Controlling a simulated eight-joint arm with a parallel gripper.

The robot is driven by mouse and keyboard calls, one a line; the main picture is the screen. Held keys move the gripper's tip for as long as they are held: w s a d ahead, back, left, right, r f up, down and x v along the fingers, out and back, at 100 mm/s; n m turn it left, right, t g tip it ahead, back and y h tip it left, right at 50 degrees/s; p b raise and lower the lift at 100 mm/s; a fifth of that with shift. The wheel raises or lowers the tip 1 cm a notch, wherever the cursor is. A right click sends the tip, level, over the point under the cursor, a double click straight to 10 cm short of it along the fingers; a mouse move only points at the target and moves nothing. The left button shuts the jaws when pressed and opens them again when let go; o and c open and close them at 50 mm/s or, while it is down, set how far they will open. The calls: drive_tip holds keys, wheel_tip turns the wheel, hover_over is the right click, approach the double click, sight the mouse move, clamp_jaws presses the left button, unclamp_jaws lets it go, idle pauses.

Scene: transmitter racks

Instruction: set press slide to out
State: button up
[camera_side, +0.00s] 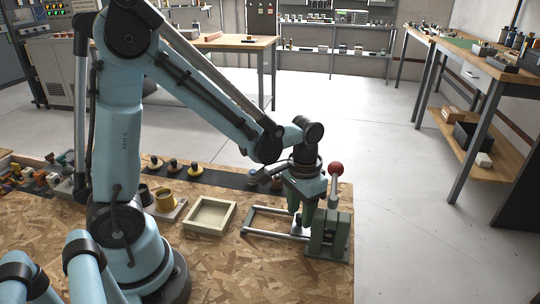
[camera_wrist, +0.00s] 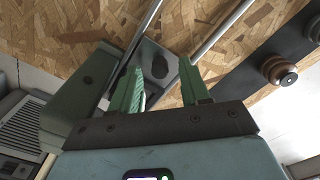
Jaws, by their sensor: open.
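The press (camera_side: 329,238) stands at the board's right front corner, a green body with a red-balled lever (camera_side: 336,170). Two metal rails (camera_side: 268,236) run left from it to a dark end bar. The slide (camera_side: 300,229) is a plate on the rails, close to the press body. It shows in the wrist view as a grey plate (camera_wrist: 178,72) with a dark oval. My gripper (camera_side: 301,213) points down over the slide, just left of the press body. In the wrist view my gripper (camera_wrist: 160,65) is open, its green fingers either side of the dark oval. Contact cannot be told.
A pale square tray (camera_side: 210,215) lies left of the rails. A dark strip (camera_side: 220,178) with several round knobs runs behind. The press body (camera_wrist: 75,95) is close to my left finger in the wrist view.

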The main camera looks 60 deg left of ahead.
drive_tip(key=shift+f, duration=0.2)
clamp_jaws()
idle(0.3)
drive_tip(key=s+a, duration=0.6)
drive_tip(key=shift+s+a, duration=0.25)
unclamp_jaws()
